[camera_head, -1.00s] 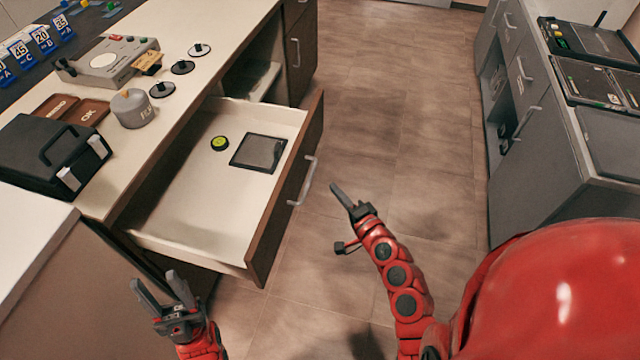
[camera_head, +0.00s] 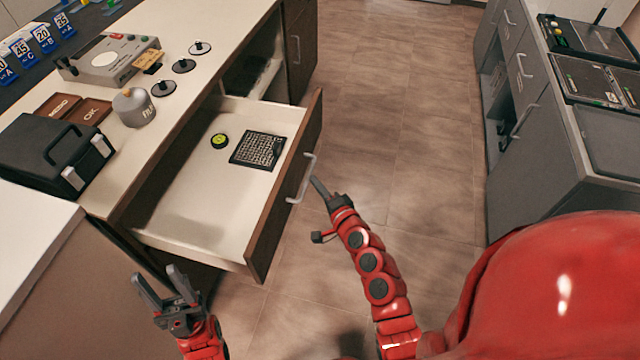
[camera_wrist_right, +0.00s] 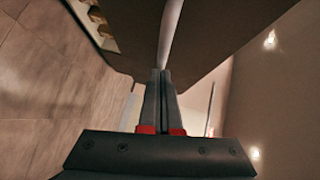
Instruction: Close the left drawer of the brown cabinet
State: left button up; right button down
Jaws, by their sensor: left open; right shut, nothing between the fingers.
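The drawer (camera_head: 190,225) of the brown cabinet stands pulled out, with a dark brown front and a metal bar handle (camera_head: 303,178). A green-and-black round item (camera_head: 219,141) and a dark square item (camera_head: 257,150) lie inside it. My right gripper (camera_head: 316,184) is shut and empty, its tips close to the handle on the outer side of the front. In the right wrist view its fingers (camera_wrist_right: 160,78) point at the pale handle bar (camera_wrist_right: 170,35); I cannot tell if they touch. My left gripper (camera_head: 158,285) is open and empty, below the drawer's near corner.
The countertop (camera_head: 190,88) holds a black case (camera_head: 55,155), a grey weight (camera_head: 134,108), a grey device (camera_head: 108,60) and several small discs. A grey cabinet (camera_head: 540,145) stands at the right. The floor (camera_head: 410,130) between is clear.

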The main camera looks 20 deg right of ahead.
jog(key=w+a, duration=0.3)
jog(key=a, duration=0.2)
jog(key=w+a, duration=0.4)
jog(key=a, duration=0.1)
jog(key=w+a, duration=0.3)
jog(key=a, duration=0.2)
jog(key=shift+w+a, duration=0.2)
jog(key=shift+a, duration=0.15)
jog(key=w+a+b, duration=0.1)
jog(key=w+a, duration=0.1)
jog(key=a, duration=0.1)
jog(key=w+a+b, duration=0.2)
jog(key=w+a, duration=0.1)
jog(key=a, duration=0.1)
jog(key=w+a+b, duration=0.1)
jog(key=w+a, duration=0.1)
jog(key=a, duration=0.2)
jog(key=shift+w+a+b, duration=0.15)
jog(key=shift+w+b, duration=0.2)
jog(key=shift+w, duration=0.05)
jog(key=shift+w+a+f+b, duration=0.1)
jog(key=shift+w+a+b, duration=0.35)
jog(key=shift+a, duration=0.3)
jog(key=shift+a+r, duration=0.1)
jog(key=shift+r, duration=0.2)
jog(key=shift+a, duration=0.1)
